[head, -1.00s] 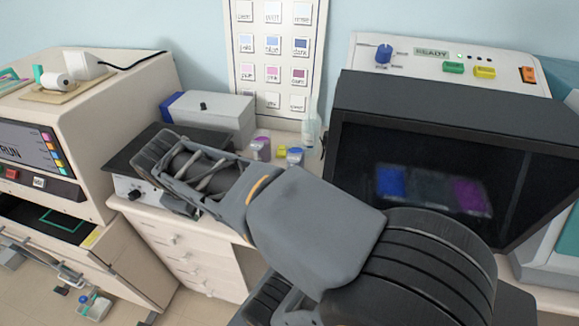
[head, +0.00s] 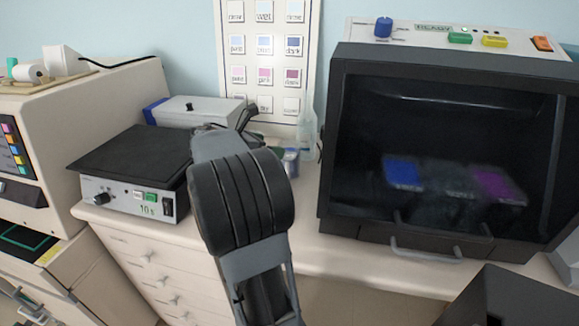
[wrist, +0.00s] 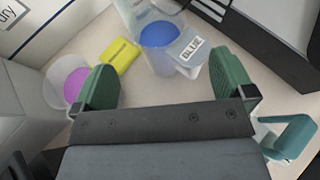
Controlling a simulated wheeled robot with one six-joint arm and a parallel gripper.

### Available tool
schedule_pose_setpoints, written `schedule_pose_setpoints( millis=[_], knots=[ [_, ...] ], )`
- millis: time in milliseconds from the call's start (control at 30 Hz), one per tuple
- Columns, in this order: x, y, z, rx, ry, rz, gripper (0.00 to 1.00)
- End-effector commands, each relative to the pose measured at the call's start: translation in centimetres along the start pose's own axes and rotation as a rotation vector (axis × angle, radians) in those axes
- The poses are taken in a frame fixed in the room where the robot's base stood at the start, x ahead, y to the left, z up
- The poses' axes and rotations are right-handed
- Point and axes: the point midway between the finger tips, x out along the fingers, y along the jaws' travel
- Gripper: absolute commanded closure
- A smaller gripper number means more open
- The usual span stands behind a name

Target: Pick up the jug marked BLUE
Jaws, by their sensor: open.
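The jug marked BLUE (wrist: 158,38) shows in the wrist view as a clear cup with blue liquid and a white "BLUE" label at its right. It stands upright on the bench, ahead of my gripper (wrist: 168,82). The green finger pads are wide apart, with nothing between them. The jug lies beyond the fingertips, roughly in line with the gap. In the head view only part of what looks like the jug (head: 291,158) shows past my arm, which hides the fingers.
A teal handle (wrist: 290,135) is near the right finger. The dark-windowed cabinet (head: 450,150) bounds the right, a hotplate (head: 130,155) the left.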

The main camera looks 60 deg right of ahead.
Motion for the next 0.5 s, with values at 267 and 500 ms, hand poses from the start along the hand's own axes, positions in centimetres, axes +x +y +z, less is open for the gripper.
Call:
schedule_pose_setpoints(
  millis=[267,500],
  knots=[
    [1.9,0.0,-0.1,0.001,0.001,0.002,0.00],
    [4.8,-0.1,-0.2,0.002,0.003,-0.002,0.00]
  ],
)
